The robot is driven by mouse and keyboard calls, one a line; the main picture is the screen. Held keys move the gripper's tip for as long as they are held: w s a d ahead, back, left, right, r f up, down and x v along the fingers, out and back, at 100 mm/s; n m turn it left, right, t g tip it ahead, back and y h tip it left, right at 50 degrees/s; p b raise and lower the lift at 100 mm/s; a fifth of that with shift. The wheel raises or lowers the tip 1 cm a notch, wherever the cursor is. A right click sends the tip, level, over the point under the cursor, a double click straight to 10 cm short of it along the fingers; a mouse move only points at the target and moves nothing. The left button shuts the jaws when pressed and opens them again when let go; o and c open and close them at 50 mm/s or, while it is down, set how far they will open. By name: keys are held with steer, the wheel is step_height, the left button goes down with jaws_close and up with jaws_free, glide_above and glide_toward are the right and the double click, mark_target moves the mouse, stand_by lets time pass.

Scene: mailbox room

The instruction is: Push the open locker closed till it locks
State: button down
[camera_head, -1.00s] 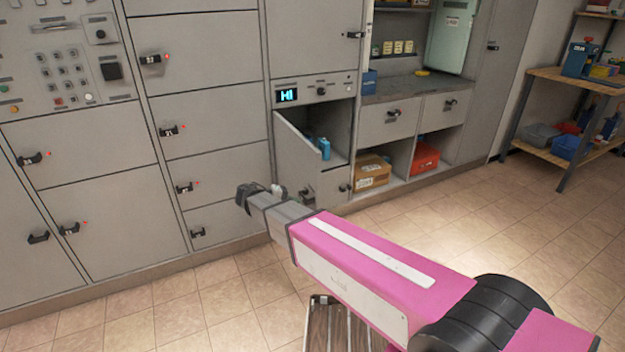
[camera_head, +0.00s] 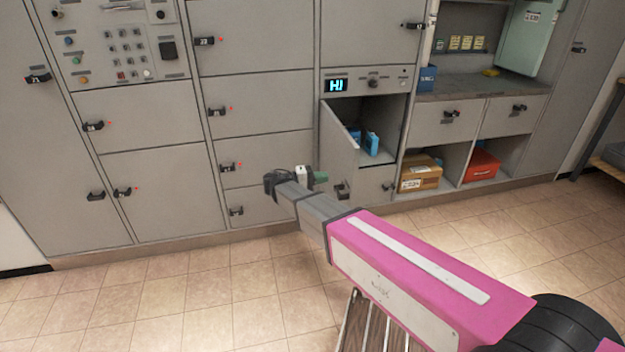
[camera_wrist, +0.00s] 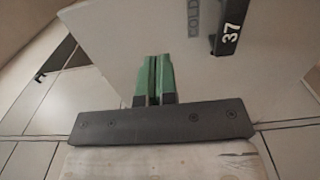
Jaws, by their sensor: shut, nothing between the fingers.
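The open locker door (camera_head: 337,142) stands swung out from its compartment, hinged on the left, in the head view. Blue items (camera_head: 372,143) show inside the open compartment. My gripper (camera_head: 320,177) is low in front of the door's outer face. In the wrist view its green fingers (camera_wrist: 152,78) are shut with nothing between them and point at a grey door panel (camera_wrist: 140,35). A black handle marked 37 (camera_wrist: 228,27) sits on that panel, up and right of the fingertips. I cannot tell whether the fingertips touch the door.
A lit display (camera_head: 337,86) is above the open compartment. Closed lockers (camera_head: 150,190) line the wall to the left. A cardboard box (camera_head: 420,173) and a red box (camera_head: 481,165) sit in cubbies to the right. The tiled floor (camera_head: 200,290) in front is clear.

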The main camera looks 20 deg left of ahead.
mark_target(348, 174)
steer(key=x, duration=0.7)
steer(key=shift+w+d, duration=0.1)
steer(key=shift+d, duration=0.1)
